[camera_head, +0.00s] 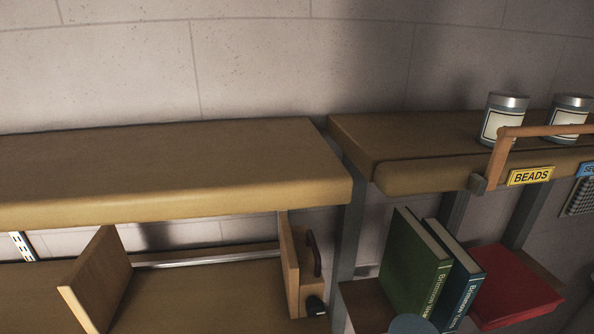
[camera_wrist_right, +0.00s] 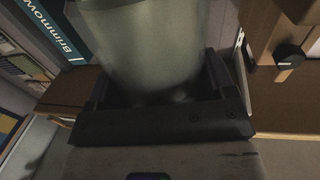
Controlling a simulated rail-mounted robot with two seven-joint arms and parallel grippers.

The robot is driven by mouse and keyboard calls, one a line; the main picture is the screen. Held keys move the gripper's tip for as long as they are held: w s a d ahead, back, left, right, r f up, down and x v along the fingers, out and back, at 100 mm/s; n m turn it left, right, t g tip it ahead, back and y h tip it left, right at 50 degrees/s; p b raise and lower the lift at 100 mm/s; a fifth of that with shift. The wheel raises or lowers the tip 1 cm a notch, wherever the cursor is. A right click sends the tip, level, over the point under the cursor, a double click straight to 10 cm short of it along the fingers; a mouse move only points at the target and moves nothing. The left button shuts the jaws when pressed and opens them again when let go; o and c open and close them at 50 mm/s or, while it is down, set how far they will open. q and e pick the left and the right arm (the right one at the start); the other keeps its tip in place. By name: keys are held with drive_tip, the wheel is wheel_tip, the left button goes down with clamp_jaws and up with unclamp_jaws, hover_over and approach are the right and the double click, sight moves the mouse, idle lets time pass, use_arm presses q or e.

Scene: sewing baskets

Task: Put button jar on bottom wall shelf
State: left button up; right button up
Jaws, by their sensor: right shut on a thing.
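My right gripper (camera_wrist_right: 160,92) shows in the right wrist view, shut on a pale grey-green, smooth cylindrical jar (camera_wrist_right: 145,40). The jar's top is cut off by the frame edge, and no label shows on it. In the head view a rounded grey-blue shape (camera_head: 412,325) peeks in at the bottom edge, in front of the books; I cannot tell whether it is the jar. The lower wall shelf (camera_head: 200,298) is at the bottom left of the head view, under a thick upper shelf (camera_head: 180,165). My left gripper is not in view.
A wooden divider (camera_head: 98,280) and a wooden box with a dark handle (camera_head: 305,265) stand on the lower shelf, with bare board between. Green (camera_head: 412,270) and blue (camera_head: 455,278) books and a red item (camera_head: 515,287) are right. Lidded jars (camera_head: 503,118) stand behind a rail (camera_head: 545,131).

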sight(406, 325)
drive_tip(key=shift+r, duration=0.1)
drive_tip(key=shift+w+r+b, duration=0.25)
drive_tip(key=shift+r+b, duration=0.1)
drive_tip(key=shift+b, duration=0.1)
drive_tip(key=r+b, duration=0.1)
drive_tip(key=r, duration=0.1)
drive_tip(key=w+r+b, duration=0.1)
drive_tip(key=b, duration=0.1)
drive_tip(key=w+r+b, duration=0.1)
drive_tip(key=r, duration=0.1)
drive_tip(key=shift+w+a+r+b, duration=0.2)
drive_tip(key=shift+a+r+b, duration=0.15)
drive_tip(key=shift+a, duration=0.05)
drive_tip(key=w+a+r+b, duration=0.1)
drive_tip(key=w+r+b, duration=0.1)
drive_tip(key=w+b, duration=0.45)
drive_tip(key=w+d+f+m+h+p, duration=0.1)
drive_tip(key=w+f, duration=0.6)
drive_tip(key=shift+w+h, duration=0.35)
drive_tip(key=shift+h, duration=0.05)
drive_tip(key=shift+f, duration=0.2)
